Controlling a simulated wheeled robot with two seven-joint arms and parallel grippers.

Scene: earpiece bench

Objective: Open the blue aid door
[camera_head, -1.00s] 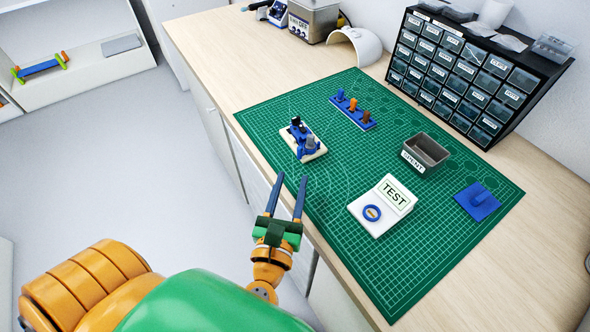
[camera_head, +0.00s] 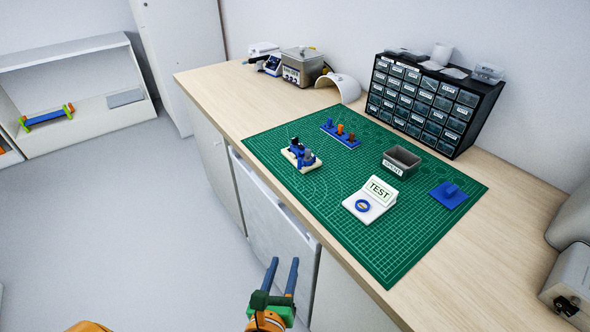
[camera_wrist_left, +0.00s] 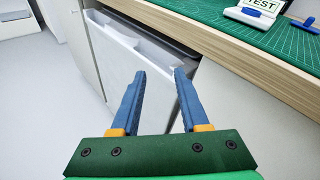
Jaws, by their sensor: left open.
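A small blue device with dark and grey parts, which looks like the blue aid (camera_head: 301,152), sits in a cream holder (camera_head: 289,157) on the left part of the green mat. Its door cannot be made out at this size. My left gripper (camera_head: 283,262) is open and empty, in front of the bench and well apart from the blue device. In the left wrist view its two blue fingers (camera_wrist_left: 160,73) stand apart before a white cabinet front. The blue device is outside that view. My right gripper is not in view.
The green mat (camera_head: 330,219) also holds a blue rack (camera_head: 349,141) of pegs, a grey bin (camera_head: 402,160), a white TEST stand (camera_head: 358,208) and a blue plate (camera_head: 443,200). A drawer cabinet (camera_head: 462,110) stands behind. The bench edge lies between gripper and mat.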

